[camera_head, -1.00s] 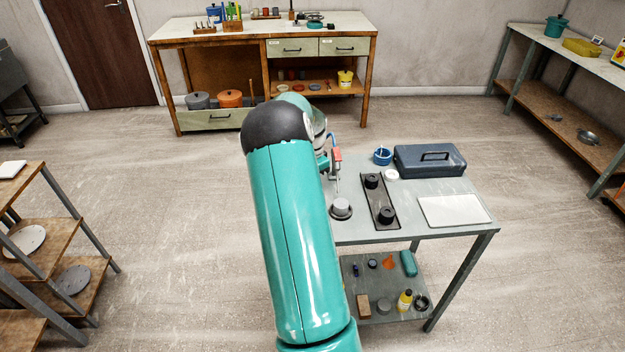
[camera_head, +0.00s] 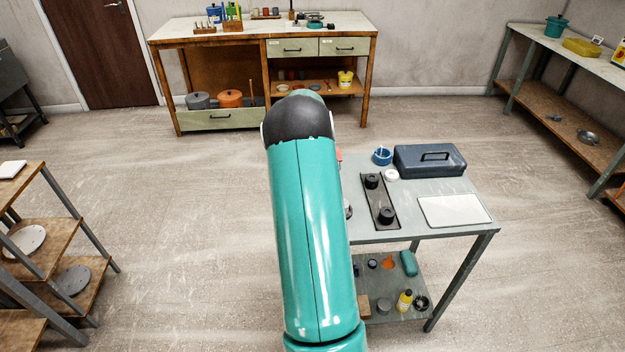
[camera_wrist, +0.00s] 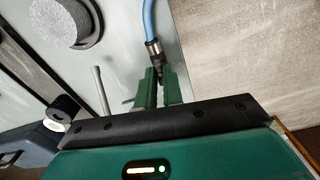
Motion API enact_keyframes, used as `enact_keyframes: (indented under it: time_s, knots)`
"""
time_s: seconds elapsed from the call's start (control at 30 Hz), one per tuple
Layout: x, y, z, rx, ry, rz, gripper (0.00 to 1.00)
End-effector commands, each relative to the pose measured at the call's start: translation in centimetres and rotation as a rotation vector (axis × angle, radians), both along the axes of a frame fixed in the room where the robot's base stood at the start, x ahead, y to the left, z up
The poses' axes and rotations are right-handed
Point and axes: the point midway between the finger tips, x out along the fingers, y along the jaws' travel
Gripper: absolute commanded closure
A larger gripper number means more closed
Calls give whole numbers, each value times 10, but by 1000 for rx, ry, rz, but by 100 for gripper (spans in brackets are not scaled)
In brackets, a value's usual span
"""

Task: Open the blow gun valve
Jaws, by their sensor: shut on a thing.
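The blow gun (camera_head: 339,155) shows in the head view only as a sliver of red beside my arm. In the wrist view its blue hose (camera_wrist: 150,18) comes down to a metal fitting (camera_wrist: 154,46) at my gripper (camera_wrist: 158,82). The two green fingers are closed around the part below the fitting. A thin pale metal tube (camera_wrist: 101,90) stands out left of the fingers, probably the nozzle. The valve itself and the red body are hidden by the fingers and the gripper housing in the wrist view. In the head view my arm hides the gripper.
The grey table (camera_head: 430,183) carries a dark tray (camera_head: 378,203) with black pieces, a blue toolbox (camera_head: 430,160), a white board (camera_head: 454,210) and a blue cup (camera_head: 382,156). A grey lump on a dark dish (camera_wrist: 98,32) lies left of the fingers. Floor beyond the table is clear.

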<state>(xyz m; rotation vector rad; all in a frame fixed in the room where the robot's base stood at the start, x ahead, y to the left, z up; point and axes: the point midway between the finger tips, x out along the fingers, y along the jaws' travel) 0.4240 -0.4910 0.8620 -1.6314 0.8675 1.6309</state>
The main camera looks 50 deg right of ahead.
Motion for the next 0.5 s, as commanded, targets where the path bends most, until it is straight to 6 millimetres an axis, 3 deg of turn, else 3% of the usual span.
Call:
enact_keyframes:
  time_s: [0.5]
  knots:
    - [0,1,0,1,1,144,100]
